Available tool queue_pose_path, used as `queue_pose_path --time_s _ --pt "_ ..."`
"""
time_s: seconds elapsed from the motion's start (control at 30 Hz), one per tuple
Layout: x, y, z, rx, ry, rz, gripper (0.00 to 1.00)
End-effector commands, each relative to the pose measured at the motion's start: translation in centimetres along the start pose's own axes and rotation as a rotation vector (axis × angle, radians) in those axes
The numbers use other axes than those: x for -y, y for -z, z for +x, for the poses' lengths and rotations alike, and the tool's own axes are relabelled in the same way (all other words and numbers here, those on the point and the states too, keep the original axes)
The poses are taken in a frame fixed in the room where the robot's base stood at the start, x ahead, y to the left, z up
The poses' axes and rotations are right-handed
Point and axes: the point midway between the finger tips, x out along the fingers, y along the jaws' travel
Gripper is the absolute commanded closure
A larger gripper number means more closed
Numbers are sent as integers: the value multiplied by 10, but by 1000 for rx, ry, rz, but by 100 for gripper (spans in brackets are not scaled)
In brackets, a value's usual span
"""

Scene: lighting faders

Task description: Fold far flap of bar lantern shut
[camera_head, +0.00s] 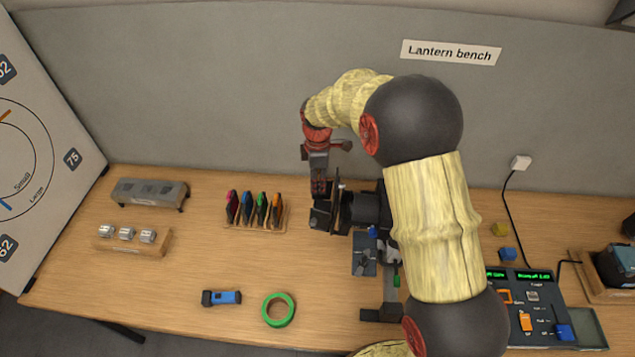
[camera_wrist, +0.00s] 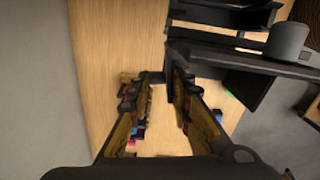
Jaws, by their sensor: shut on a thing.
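The lantern (camera_head: 363,209) is a dark boxy lamp at the middle of the bench, partly hidden behind my arm. Its dark body also shows at the upper right of the wrist view (camera_wrist: 245,62). A dark flap (camera_head: 321,219) sticks out at its left front. My gripper (camera_head: 320,188) points down at the left, far side of the lantern. In the wrist view my fingers (camera_wrist: 153,82) stand apart with a thin dark edge between their tips, which looks like the far flap (camera_wrist: 152,75). The flap's exact angle is hard to tell.
A rack of coloured gels (camera_head: 255,212) stands left of the lantern. A green tape ring (camera_head: 278,309) and a blue torch (camera_head: 222,298) lie in front. A fader console (camera_head: 530,305) is at the right.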

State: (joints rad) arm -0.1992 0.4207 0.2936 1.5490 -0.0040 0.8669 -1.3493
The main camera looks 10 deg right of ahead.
Motion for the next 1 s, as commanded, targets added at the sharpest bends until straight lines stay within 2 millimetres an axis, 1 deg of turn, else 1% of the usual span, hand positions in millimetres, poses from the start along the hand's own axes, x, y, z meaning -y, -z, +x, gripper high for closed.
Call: queue_pose_path --time_s 0.27,0.47,0.67,1.0 --pt "-4 0 -2 -1 -9 9 100" --pt "-7 -1 -2 -2 -4 71 100" --pt "-13 -4 -2 -2 7 207 100" --pt "-25 -13 -3 -5 33 523 100"
